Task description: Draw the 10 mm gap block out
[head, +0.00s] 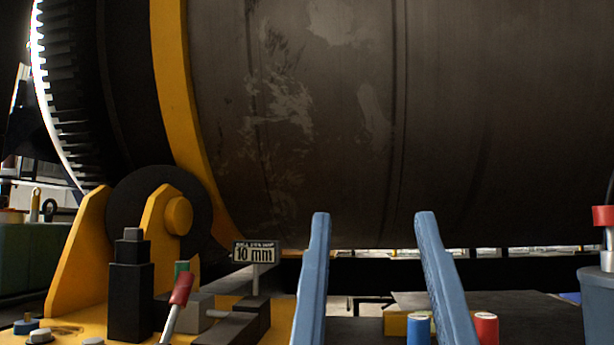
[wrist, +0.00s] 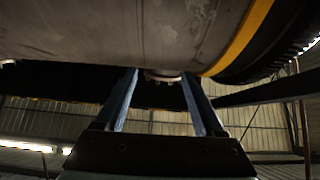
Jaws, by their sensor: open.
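A small sign reading 10 mm (head: 254,253) stands on a post over dark blocks (head: 237,327) at the lower left of the head view. A small green piece (head: 181,268) and a grey block (head: 196,312) show beside a red-handled lever (head: 180,290), which partly covers them. I cannot tell which piece is the gap block. My gripper (head: 372,215) has two blue fingers, wide apart and empty, to the right of the sign. In the wrist view my gripper (wrist: 158,74) points up under the drum, with nothing between its fingers.
A large grey drum (head: 330,120) with a yellow band (head: 178,100) fills the upper view. A black roller in a yellow bracket (head: 75,265) and a black stepped block (head: 131,290) stand left. Blue and red cylinders (head: 487,328) and a grey container (head: 598,305) are right.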

